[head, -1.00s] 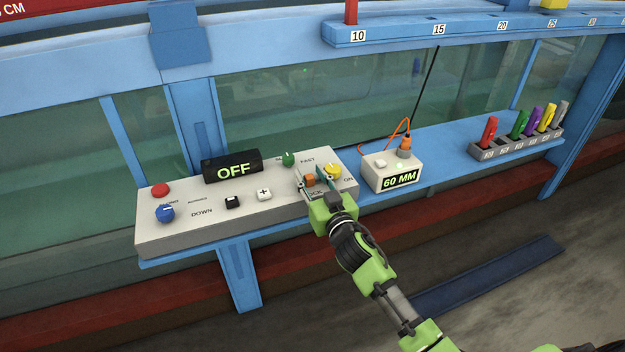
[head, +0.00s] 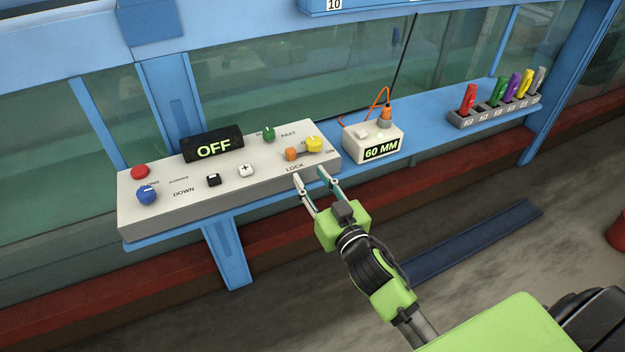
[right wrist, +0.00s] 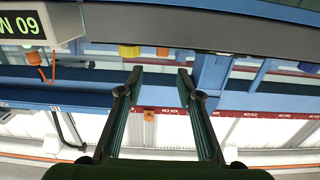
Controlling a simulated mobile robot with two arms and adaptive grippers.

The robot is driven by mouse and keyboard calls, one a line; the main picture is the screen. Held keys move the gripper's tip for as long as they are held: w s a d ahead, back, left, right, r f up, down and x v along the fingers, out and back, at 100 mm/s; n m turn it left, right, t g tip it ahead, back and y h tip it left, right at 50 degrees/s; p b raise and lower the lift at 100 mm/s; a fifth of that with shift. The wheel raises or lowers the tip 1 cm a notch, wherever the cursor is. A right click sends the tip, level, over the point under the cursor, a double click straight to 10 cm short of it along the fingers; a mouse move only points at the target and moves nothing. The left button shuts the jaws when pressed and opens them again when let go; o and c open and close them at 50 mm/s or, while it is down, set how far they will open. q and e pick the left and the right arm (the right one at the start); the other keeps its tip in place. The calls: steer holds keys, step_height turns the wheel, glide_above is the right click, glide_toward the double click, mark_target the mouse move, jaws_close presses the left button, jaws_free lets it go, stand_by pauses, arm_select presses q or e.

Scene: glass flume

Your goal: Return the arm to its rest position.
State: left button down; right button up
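My right gripper (head: 311,182) is open and empty, just in front of the right front edge of the grey control panel (head: 245,203). It is apart from the yellow knob (head: 313,144) and the orange block (head: 291,154) by the LOCK label. In the right wrist view its two fingers (right wrist: 158,80) stand apart with nothing between them. The panel's black display (head: 212,144) reads OFF. My left gripper is not in view.
A grey box (head: 372,142) reading 60 MM stands on the blue shelf (head: 435,116) right of the panel. A rack (head: 495,112) with several coloured tags stands farther right. A blue beam (head: 470,243) lies on the floor.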

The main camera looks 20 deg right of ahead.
steer(key=shift+f, duration=0.1)
stand_by(0.3)
steer(key=s+f+g, duration=0.3)
steer(key=s+f, duration=0.2)
steer(key=f, duration=0.8)
steer(key=s+f+n+g, duration=0.1)
steer(key=s+f+g, duration=0.25)
steer(key=f, duration=0.95)
steer(key=s+f+g, duration=0.2)
steer(key=s+f, duration=0.3)
steer(key=f, duration=0.8)
steer(key=s+f+g, duration=0.2)
steer(key=s+f, duration=0.4)
steer(key=s, duration=0.5)
steer(key=s+f+g, duration=0.3)
steer(key=s+f, duration=0.4)
steer(key=s, duration=0.5)
steer(key=s+f+n+g, duration=0.1)
steer(key=s+f+g, duration=0.2)
steer(key=s, duration=0.9)
step_height(320, 180, down, 4)
steer(key=shift+s+d+r+h, duration=0.25)
steer(key=shift+d+h, duration=0.05)
steer(key=shift+d, duration=0.1)
steer(key=shift+g, duration=0.25)
